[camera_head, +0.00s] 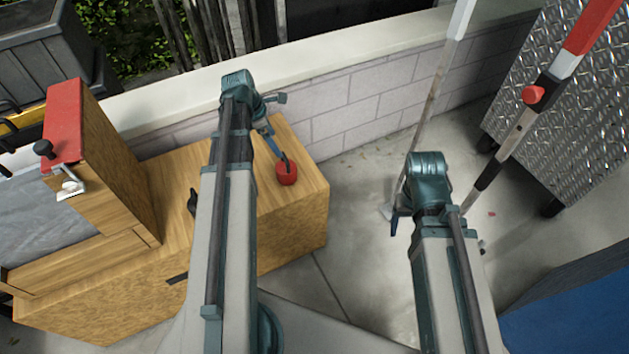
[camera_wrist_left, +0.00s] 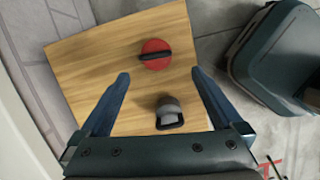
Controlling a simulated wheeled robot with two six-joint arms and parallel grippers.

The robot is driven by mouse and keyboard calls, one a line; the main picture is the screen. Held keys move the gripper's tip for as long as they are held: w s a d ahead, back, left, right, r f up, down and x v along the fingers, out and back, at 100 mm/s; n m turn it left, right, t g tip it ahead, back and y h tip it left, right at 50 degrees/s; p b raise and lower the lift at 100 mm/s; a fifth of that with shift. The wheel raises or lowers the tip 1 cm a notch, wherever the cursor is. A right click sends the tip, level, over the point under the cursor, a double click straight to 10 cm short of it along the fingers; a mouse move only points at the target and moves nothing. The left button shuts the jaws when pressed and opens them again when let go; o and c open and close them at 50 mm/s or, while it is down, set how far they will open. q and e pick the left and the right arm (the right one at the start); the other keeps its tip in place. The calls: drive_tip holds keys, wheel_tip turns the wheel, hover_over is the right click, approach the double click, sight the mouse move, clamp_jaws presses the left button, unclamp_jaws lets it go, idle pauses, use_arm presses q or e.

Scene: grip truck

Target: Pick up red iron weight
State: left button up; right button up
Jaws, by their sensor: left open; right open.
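The red iron weight (camera_head: 287,175) is a short round block with a dark handle across its top. It stands on the wooden box top near its right end. In the left wrist view the red weight (camera_wrist_left: 155,50) lies just beyond the fingertips, roughly centred between them. My left gripper (camera_wrist_left: 160,73) is open and empty above the box; in the head view it (camera_head: 283,130) is just behind the weight, with no clear contact. My right gripper (camera_head: 396,222) hangs over the concrete floor to the right, away from the weight. One of its fingers shows; the other is hidden.
A grey weight with a black handle (camera_wrist_left: 170,112) stands on the wooden box top (camera_wrist_left: 100,50), close to the left fingers. A red-topped wooden block (camera_head: 65,125) is at the left. A block wall (camera_head: 360,95) runs behind. A striped pole (camera_head: 500,150) stands right.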

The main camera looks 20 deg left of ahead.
sight(285, 157)
use_arm(q)
drive_tip(key=shift+n, duration=0.4)
drive_tip(key=b+x, duration=0.2)
drive_tip(key=x, duration=0.1)
drive_tip(key=b+x, duration=0.6)
drive_tip(key=shift+w+a+f, duration=0.1)
drive_tip(key=shift+w+a, duration=0.15)
drive_tip(key=shift+w, duration=0.05)
use_arm(e)
wheel_tip(285, 157, down, 9)
drive_tip(key=shift+d, duration=0.45)
use_arm(q)
drive_tip(key=b+x, duration=0.5)
drive_tip(key=shift+w+a+f, duration=0.1)
drive_tip(key=shift+f, duration=0.05)
use_arm(e)
wheel_tip(285, 157, down, 5)
drive_tip(key=shift+d+r, duration=0.1)
use_arm(q)
drive_tip(key=shift+c, duration=0.3)
clamp_jaws()
